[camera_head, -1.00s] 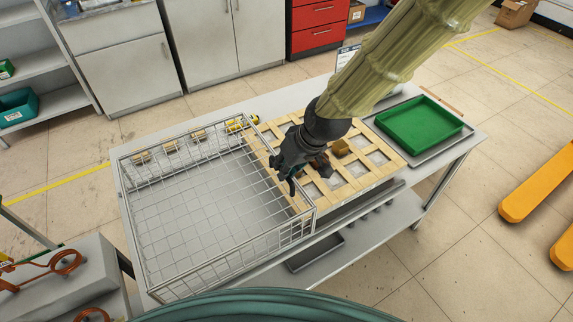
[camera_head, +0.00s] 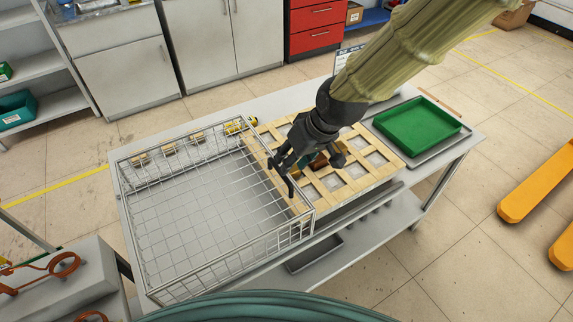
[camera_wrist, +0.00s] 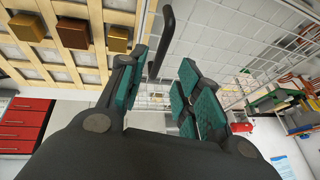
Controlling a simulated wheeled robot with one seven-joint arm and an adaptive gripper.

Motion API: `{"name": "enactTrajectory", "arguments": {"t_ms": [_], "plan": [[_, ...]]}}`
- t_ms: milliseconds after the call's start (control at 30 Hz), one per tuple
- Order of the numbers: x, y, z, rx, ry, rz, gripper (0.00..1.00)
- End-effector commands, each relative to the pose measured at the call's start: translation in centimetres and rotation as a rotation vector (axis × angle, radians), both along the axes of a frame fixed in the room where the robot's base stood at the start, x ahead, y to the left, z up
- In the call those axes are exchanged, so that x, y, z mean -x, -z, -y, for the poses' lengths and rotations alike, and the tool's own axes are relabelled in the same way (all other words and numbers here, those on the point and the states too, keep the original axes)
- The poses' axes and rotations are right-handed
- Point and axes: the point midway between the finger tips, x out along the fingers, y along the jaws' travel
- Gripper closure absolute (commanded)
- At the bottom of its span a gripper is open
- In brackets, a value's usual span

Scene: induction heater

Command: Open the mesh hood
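The mesh hood (camera_head: 158,211) is a silver wire box on the left part of the table, apparently down over it. A black bar handle at its right side shows in the wrist view (camera_wrist: 164,35). My gripper (camera_head: 279,167) is at the hood's right side, over the edge of the wooden grid. In the wrist view my gripper (camera_wrist: 160,88) is open, with teal pads apart on both sides of the handle. I cannot tell whether a pad touches the handle.
A wooden grid tray (camera_head: 349,183) holds several metal blocks, such as a gold block (camera_wrist: 118,39), beneath my arm. A green tray (camera_head: 418,127) sits at the table's right. Yellow-marked items (camera_head: 236,126) stand along the back. Orange forks (camera_head: 535,184) are on the floor at right.

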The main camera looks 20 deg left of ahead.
Motion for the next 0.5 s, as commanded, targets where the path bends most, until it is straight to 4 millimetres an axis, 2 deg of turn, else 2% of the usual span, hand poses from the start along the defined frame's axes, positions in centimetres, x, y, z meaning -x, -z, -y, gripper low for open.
{"name": "enactTrajectory", "arguments": {"t_ms": [33,200,500], "plan": [[0.0,-1.0,0.4,-0.002,0.001,0.003,0.66],[0.4,-3.5,1.5,-0.002,0.001,0.003,0.66],[0.7,-5.7,2.6,-0.001,0.0,0.001,0.66]]}}
